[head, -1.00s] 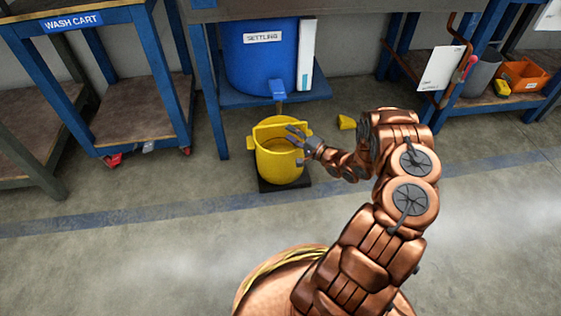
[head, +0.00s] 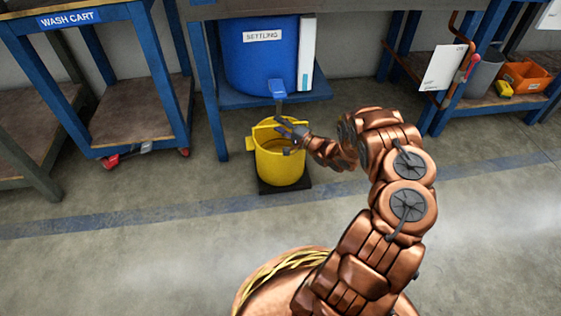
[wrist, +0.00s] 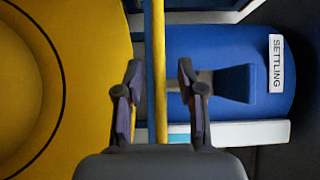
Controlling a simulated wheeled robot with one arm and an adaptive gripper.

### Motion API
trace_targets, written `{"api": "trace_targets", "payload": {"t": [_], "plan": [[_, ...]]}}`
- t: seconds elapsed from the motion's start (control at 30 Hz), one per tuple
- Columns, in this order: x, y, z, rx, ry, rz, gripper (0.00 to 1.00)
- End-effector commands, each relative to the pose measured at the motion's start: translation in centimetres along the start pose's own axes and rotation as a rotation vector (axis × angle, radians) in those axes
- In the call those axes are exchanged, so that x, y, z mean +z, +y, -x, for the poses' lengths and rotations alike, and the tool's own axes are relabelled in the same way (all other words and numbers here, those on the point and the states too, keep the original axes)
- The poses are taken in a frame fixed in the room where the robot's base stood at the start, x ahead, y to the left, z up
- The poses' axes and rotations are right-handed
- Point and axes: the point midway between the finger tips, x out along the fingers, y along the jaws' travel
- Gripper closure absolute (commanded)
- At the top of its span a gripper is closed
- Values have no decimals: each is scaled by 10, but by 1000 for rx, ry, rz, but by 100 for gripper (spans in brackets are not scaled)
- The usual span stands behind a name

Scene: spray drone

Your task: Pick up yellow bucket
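The yellow bucket (head: 278,168) stands upright on a dark square base on the floor, below the blue settling tank. In the head view my gripper (head: 284,128) is over the bucket's back upper part, by its handle. In the wrist view the bucket's rounded yellow body (wrist: 95,80) fills the left side. A thin yellow bar (wrist: 158,60), which looks like the bucket's handle, runs between my gripper's two fingers (wrist: 160,98). The fingers are open, with a gap on both sides of the bar. My forearm and hand hide part of the bucket's right upper edge.
The blue settling tank (head: 258,62) sits on a low shelf behind the bucket, its spout (head: 278,88) just above my gripper. The wash cart (head: 140,110) stands at left. A rack with an orange bin (head: 525,74) is at right. The floor in front is clear.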

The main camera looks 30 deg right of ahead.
Motion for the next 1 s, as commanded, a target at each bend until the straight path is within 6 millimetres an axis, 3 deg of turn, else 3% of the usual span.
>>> {"api": "trace_targets", "payload": {"t": [0.03, 0.33, 1.0], "plan": [[0, 0, 0, 0, 0, 0, 69], [0, 0, 0, -1, 0, 0, 100], [0, -1, 0, -2, 0, 1, 100]]}}
